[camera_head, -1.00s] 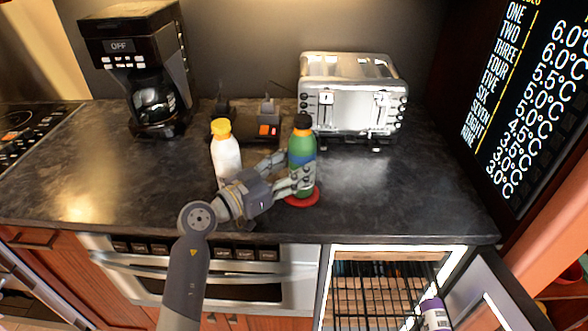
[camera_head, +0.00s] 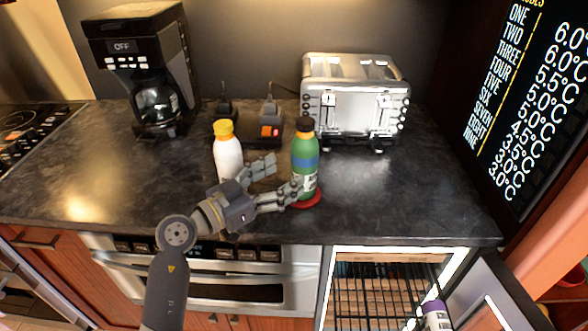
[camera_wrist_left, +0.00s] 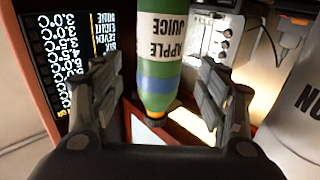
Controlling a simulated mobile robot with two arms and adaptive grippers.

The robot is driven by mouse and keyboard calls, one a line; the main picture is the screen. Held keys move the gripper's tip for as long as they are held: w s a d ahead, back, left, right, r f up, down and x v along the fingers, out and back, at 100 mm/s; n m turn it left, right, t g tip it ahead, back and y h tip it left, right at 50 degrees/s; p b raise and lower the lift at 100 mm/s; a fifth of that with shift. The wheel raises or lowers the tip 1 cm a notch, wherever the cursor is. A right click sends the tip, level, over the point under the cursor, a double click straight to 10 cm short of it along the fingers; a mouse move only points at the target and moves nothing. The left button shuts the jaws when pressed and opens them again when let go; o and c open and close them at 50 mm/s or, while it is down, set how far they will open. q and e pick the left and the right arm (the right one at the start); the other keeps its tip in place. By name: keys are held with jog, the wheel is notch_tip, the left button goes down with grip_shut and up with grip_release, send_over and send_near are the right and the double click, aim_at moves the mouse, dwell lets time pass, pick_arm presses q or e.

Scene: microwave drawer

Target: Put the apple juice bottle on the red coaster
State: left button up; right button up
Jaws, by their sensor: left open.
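The green apple juice bottle (camera_head: 305,152) has a black cap and stands upright on the red coaster (camera_head: 313,203), whose rim shows at its base. My left gripper (camera_head: 284,178) is open and empty, just left of the bottle, with its fingers spread. In the left wrist view, which is upside down, the apple juice bottle (camera_wrist_left: 163,50) with its label shows beyond and between the two open fingers of the left gripper (camera_wrist_left: 160,90).
A white bottle with a yellow cap (camera_head: 228,155) stands close behind my left gripper. A toaster (camera_head: 355,100) stands behind the apple juice bottle, a coffee maker (camera_head: 150,75) at the back left. An open compartment (camera_head: 385,290) is below right. The counter's right side is clear.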

pick_arm(q)
jog(key=v, duration=0.7)
jog(key=shift+s+a, duration=0.15)
jog(key=shift+a, duration=0.1)
